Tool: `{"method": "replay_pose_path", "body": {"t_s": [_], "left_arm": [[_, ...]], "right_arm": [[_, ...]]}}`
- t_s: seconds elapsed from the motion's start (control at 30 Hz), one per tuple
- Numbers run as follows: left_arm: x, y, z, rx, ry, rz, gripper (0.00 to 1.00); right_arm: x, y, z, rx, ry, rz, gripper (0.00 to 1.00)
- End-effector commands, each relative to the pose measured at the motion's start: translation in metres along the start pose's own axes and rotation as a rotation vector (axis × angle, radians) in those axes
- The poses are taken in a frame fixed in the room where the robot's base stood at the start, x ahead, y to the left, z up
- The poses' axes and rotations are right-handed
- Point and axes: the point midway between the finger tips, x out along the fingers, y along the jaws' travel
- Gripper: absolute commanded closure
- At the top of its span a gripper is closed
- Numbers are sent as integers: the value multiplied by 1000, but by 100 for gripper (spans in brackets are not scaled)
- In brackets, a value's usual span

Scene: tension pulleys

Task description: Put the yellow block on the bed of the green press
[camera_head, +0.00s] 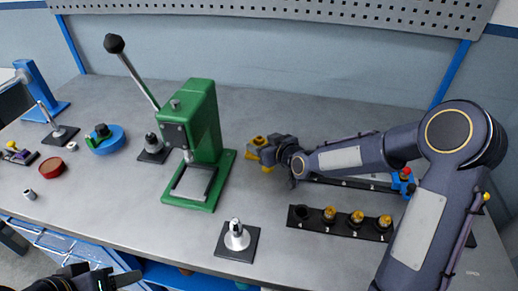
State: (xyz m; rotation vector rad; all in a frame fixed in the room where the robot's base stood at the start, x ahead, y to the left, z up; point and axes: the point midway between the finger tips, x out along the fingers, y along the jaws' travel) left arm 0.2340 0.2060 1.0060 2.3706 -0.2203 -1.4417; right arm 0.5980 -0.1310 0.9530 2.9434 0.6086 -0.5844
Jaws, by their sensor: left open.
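The yellow block (257,140) is at the fingers of my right gripper (264,151), right of the green press. Yellow shows above and below the dark fingers, which hide its middle and look shut on it. I cannot tell whether it touches the table. The green press (203,115) stands left of it, its grey bed (193,182) bare at the front and its lever raised to the back left. My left gripper (118,281) is open at the bottom left edge, low and far from the press, partly cut off.
A metal post on a dark plate (237,238) stands in front of the press; another (153,147) stands to its left. A black rack (340,222) with brass pieces lies at right. A blue round fixture (106,140) and red dish (51,168) are at left.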

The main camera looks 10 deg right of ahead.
Motion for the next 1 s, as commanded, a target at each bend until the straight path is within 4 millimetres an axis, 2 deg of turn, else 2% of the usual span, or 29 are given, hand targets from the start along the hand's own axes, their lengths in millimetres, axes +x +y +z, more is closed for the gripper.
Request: {"method": "replay_pose_path", "body": {"t_s": [0.03, 0.3, 0.4, 0.67, 1.0], "left_arm": [[0, 0, 0, 0, 0, 0, 52], [0, 0, 0, 0, 0, 0, 52], [0, 0, 0, 0, 0, 0, 52], [0, 0, 0, 0, 0, 0, 52], [5, -2, 2, 0, 0, 0, 52]], "right_arm": [[0, 0, 0, 0, 0, 0, 49], [0, 0, 0, 1, -1, 0, 85], [0, 0, -2, 0, 3, 0, 95], [-3, 0, -8, -1, 5, 0, 95], [-27, 0, -67, -3, 9, 2, 95]]}}
